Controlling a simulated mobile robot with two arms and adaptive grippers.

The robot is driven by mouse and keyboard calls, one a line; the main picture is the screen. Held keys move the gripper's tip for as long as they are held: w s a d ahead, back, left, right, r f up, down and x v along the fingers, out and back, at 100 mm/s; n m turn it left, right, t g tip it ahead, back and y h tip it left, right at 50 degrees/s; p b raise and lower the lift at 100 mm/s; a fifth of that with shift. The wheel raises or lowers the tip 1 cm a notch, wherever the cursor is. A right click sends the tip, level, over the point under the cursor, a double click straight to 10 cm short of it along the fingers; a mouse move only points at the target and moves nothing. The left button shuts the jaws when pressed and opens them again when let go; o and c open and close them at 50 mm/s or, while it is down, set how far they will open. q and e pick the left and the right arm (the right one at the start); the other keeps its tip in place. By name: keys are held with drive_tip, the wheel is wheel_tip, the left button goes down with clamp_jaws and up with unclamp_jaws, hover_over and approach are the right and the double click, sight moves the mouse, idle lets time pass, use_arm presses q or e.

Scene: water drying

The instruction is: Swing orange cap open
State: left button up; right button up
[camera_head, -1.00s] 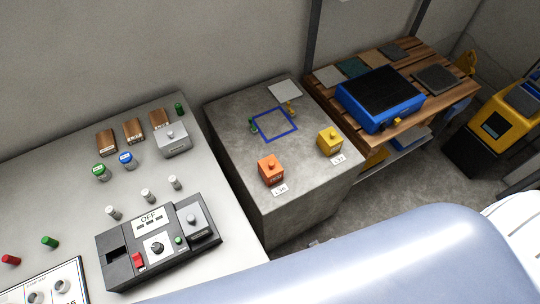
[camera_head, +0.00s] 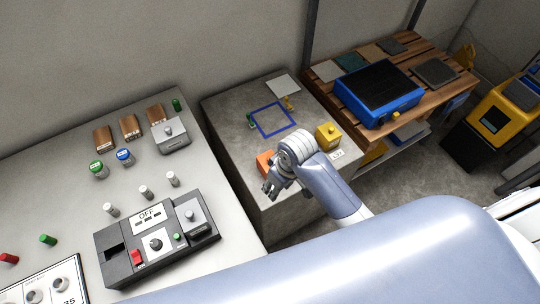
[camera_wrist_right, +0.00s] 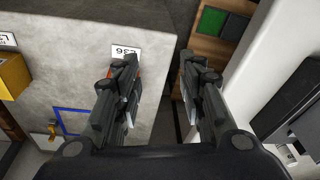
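The orange cap, a small orange box (camera_head: 264,161), sits near the front edge of the concrete block (camera_head: 228,110). In the head view my right gripper (camera_head: 269,188) is in front of it and covers much of it. In the right wrist view my right gripper (camera_wrist_right: 158,62) has its two fingers apart, with nothing between them. Only a sliver of orange (camera_wrist_right: 138,72) shows there, behind the left finger, beside the label (camera_wrist_right: 125,53). I cannot tell whether that finger touches the cap. My left gripper is not in view.
A yellow box (camera_head: 328,135) stands on the same block, to the right of the orange one. A blue outlined square (camera_head: 273,119) lies behind. The grey table at left holds a black control panel (camera_head: 155,240). A wooden bench with a blue case (camera_head: 378,92) stands at back right.

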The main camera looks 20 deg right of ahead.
drive_tip(key=w+d+r+n+g+h, duration=0.1)
drive_tip(key=w+r, duration=0.1)
drive_tip(key=w, duration=0.5)
drive_tip(key=w+d+r+n+g, duration=0.1)
drive_tip(key=w+d+r, duration=0.1)
drive_tip(key=w, duration=0.5)
drive_tip(key=f, duration=1)
drive_tip(key=shift+s+a+f, duration=0.15)
drive_tip(key=shift+a+f, duration=0.1)
drive_tip(key=shift+f, duration=0.1)
drive_tip(key=shift+c, duration=0.6)
drive_tip(key=shift+m, duration=0.3)
clamp_jaws()
